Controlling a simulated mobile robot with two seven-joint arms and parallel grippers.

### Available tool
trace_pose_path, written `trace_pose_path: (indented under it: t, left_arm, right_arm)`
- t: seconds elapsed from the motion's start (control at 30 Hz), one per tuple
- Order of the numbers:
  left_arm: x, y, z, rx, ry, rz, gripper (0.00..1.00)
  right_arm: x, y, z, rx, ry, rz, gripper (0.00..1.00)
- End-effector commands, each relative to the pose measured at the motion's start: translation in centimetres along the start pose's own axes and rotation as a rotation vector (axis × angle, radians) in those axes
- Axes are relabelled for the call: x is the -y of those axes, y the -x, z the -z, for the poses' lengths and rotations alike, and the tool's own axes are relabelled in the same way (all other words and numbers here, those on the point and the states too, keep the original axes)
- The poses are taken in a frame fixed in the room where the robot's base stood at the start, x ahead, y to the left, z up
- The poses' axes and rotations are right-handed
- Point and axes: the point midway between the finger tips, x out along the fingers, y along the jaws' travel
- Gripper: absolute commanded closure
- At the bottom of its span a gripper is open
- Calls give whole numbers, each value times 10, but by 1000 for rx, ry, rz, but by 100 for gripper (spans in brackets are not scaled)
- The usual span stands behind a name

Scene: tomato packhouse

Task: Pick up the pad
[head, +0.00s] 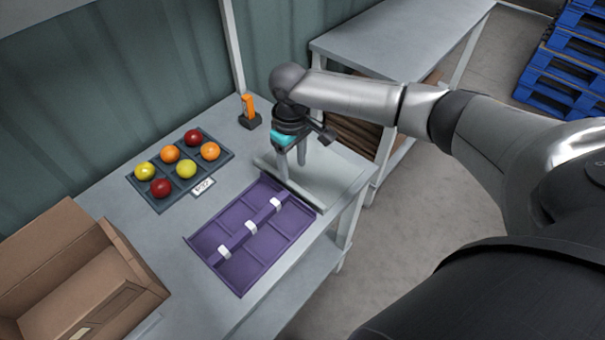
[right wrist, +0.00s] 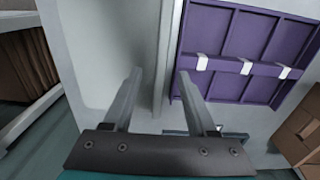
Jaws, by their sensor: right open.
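No separate item is clearly recognisable as a pad. A pale grey flat piece with a raised edge (head: 335,176) lies on the bench at its right end; it also fills the left-middle of the right wrist view (right wrist: 100,45). I cannot tell whether it is the pad. My right gripper (head: 292,166) is over its left side, pointing down, open and empty. In the right wrist view the fingertips (right wrist: 160,75) are apart, with the piece's edge between them; contact cannot be told. A purple compartmented tray (head: 242,277) with a white-banded bar lies beside it. My left gripper is out of view.
A dark tray (head: 154,205) holds several red, orange and yellow tomatoes, with a small label card (head: 202,187) beside it. An orange-and-black device (head: 249,112) stands at the back. An open cardboard box (head: 125,262) is front left. A second table (head: 400,40) stands behind.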

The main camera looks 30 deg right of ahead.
Motion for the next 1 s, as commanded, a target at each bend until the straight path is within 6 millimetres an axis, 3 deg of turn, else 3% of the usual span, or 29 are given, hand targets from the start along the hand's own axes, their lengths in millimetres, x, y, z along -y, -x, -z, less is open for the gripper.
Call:
trace_pose_path:
  t: [0.23,0.6,0.83,1.0]
  left_arm:
    - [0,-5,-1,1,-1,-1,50]
    - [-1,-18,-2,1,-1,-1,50]
    - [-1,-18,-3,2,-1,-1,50]
    - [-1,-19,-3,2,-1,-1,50]
  right_arm:
    - [0,-19,0,0,2,-1,43]
    - [4,-68,-5,5,2,-2,43]
    - [4,-70,-5,4,2,-4,43]
    - [4,-71,-4,4,1,-4,63]
